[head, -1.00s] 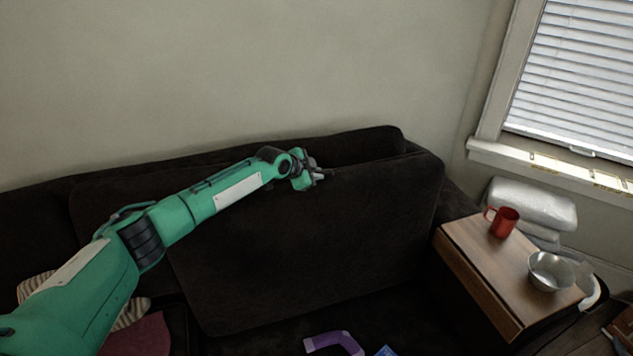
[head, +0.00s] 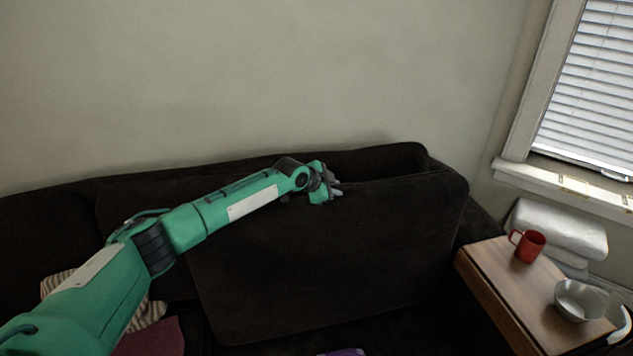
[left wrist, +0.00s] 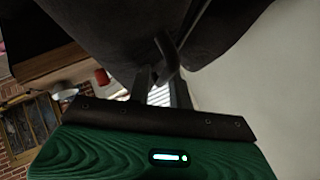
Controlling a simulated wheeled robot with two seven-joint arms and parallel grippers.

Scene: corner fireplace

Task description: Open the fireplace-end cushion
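The fireplace-end cushion (head: 350,250) is a large dark brown back cushion at the right end of the sofa. It leans against the sofa back (head: 385,160), with a dark gap behind its top edge. My left gripper (head: 338,188) is at the cushion's top edge, fingers pointing right. In the left wrist view the grey fingers (left wrist: 160,80) reach toward dark upholstery, with some light showing between their bases. I cannot tell whether the tips are apart or pinch the fabric. My right gripper is not in view.
A wooden tray table (head: 500,285) at the right holds a red mug (head: 529,246) and a metal bowl (head: 580,300). A folded white bundle (head: 560,230) lies behind it, below the blinds (head: 600,90). A striped pillow (head: 60,283) lies at the left. The wall above the sofa is clear.

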